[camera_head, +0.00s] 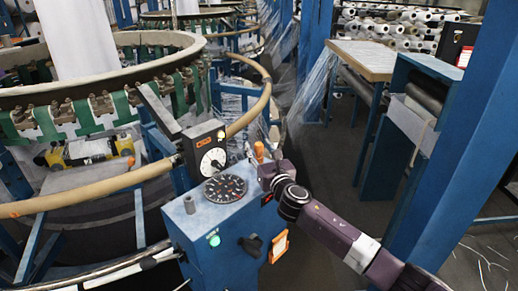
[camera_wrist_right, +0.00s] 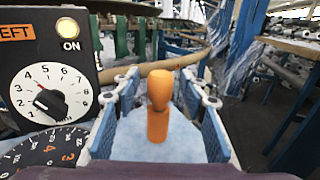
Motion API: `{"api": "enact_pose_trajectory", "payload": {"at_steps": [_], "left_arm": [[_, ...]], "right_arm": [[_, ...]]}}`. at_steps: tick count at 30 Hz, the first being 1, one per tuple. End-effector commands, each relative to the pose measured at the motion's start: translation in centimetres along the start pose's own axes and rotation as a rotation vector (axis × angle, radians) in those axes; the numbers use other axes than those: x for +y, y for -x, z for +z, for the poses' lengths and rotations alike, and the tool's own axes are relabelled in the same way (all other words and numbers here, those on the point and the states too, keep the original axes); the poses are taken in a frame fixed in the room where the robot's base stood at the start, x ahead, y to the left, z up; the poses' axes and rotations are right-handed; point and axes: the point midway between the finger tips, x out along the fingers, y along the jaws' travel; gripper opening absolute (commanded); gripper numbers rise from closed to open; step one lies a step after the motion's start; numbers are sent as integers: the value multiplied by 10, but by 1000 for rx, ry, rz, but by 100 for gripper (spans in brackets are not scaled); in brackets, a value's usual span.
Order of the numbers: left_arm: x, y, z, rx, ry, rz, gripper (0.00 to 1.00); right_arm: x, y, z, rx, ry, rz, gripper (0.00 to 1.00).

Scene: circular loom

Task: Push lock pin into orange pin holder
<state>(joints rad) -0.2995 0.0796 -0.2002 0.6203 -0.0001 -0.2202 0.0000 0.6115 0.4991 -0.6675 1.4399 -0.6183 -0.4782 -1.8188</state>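An orange peg-shaped piece with a rounded head (camera_wrist_right: 158,105) stands upright on the blue top of the machine box. It shows small in the head view (camera_head: 259,150). I cannot tell whether this is the lock pin, the holder or both together. My right gripper (camera_wrist_right: 160,110) is open, with one finger on each side of the orange piece and a gap on both sides. In the head view my right gripper (camera_head: 258,160) reaches in from the lower right over the box's right rear corner. My left gripper is not in view.
The blue box (camera_head: 215,255) carries a round black gauge (camera_head: 225,188), a short grey cylinder (camera_head: 190,204) and a panel with a white dial (camera_head: 211,160), left of my right gripper. A tan loom ring (camera_head: 150,172) passes behind. A blue post (camera_head: 445,160) stands at right.

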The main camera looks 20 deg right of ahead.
Motion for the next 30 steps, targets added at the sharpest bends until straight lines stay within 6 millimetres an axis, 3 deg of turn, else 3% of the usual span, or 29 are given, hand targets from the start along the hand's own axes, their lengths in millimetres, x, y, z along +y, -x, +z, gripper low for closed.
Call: {"api": "enact_pose_trajectory", "payload": {"at_steps": [11, 30], "left_arm": [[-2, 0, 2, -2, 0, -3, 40], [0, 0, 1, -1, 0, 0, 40]], "right_arm": [[0, 7, -1, 0, 1, 1, 39], [0, 106, -1, 2, 1, 0, 39]]}}
